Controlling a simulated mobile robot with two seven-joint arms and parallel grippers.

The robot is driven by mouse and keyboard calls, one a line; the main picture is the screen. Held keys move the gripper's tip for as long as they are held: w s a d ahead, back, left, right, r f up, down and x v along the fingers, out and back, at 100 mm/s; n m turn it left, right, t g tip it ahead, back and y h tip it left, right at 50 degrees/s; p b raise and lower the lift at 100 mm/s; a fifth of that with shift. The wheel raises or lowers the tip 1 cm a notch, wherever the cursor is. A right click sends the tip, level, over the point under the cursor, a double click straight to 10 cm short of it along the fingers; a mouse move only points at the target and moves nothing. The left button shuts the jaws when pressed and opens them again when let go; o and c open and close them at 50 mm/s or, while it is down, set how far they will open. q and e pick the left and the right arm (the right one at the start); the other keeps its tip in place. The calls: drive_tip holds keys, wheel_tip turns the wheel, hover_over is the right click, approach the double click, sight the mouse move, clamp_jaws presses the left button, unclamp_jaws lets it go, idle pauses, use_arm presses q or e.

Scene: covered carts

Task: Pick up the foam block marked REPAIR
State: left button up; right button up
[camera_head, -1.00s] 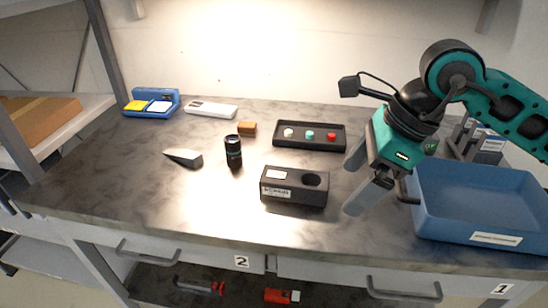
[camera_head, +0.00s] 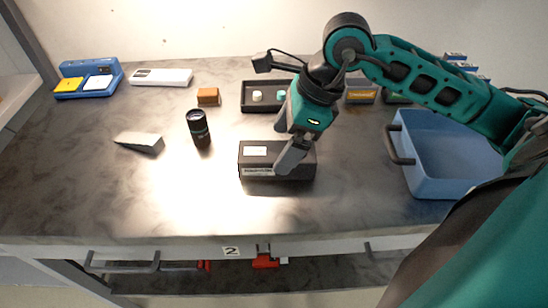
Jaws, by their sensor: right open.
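I cannot read REPAIR on anything in view, so I cannot tell which thing is the marked foam block. A dark block (camera_head: 256,162) lies on the bench with a white label on top and another on its front, too small to read. A small brown block (camera_head: 208,96) and a grey wedge (camera_head: 139,142) lie further left. My right gripper (camera_head: 284,146) is open and empty, its fingers pointing down over the right part of the dark block and hiding part of its top. Whether it touches the block is unclear. My left gripper is out of view.
A black cylinder (camera_head: 198,128) stands left of the dark block. A black tray (camera_head: 248,106) with small coloured pieces lies behind. A blue bin (camera_head: 437,187) stands right, a blue case (camera_head: 88,79) and a white bar (camera_head: 160,77) back left. The bench front is clear.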

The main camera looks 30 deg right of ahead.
sight(277, 151)
drive_tip(key=shift+w+d+x, duration=0.15)
drive_tip(key=shift+x, duration=1.2)
drive_tip(key=shift+w+d+x, duration=0.1)
drive_tip(key=shift+x, duration=1.25)
drive_tip(key=c, duration=1.1)
